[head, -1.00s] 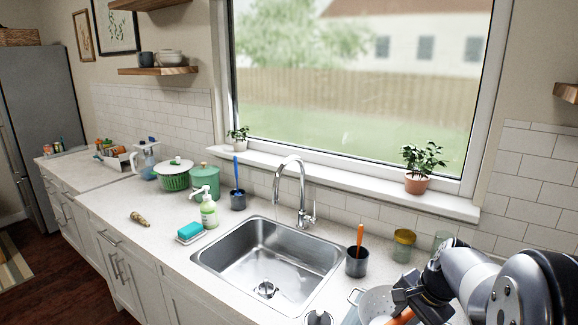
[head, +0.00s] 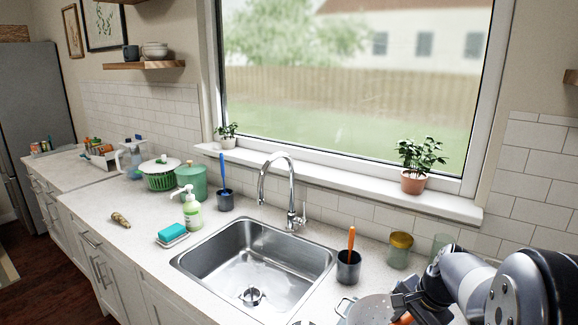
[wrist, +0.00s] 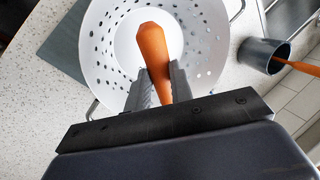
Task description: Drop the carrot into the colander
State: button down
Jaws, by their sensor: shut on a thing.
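The carrot (wrist: 153,48) is orange and sits between the two fingers of my gripper (wrist: 160,82) in the wrist view. My gripper is shut on it. The white colander (wrist: 101,41) with round holes lies behind the carrot in that view, and the carrot shows against its inside. In the head view the colander (head: 369,309) is at the bottom edge, partly cut off and partly covered by my gripper (head: 408,312). Only a small orange piece of the carrot (head: 404,319) shows there. I cannot tell the height of the carrot over the colander floor.
A dark cup with an orange-handled tool (head: 348,267) stands by the colander, also in the wrist view (wrist: 262,57). The sink (head: 256,262) lies to the left. A glass with a yellowish rim (head: 400,250) stands behind. A grey-blue mat (wrist: 66,43) lies beside the colander.

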jog(key=shift+f, duration=0.45)
jog(key=c, duration=1.2)
grip_release()
jog(key=shift+o, duration=0.2)
jog(key=shift+r, duration=0.1)
jog(key=v, duration=1)
jog(key=shift+r+b, duration=0.3)
jog(key=shift+r, duration=0.05)
jog(key=shift+s, duration=0.1)
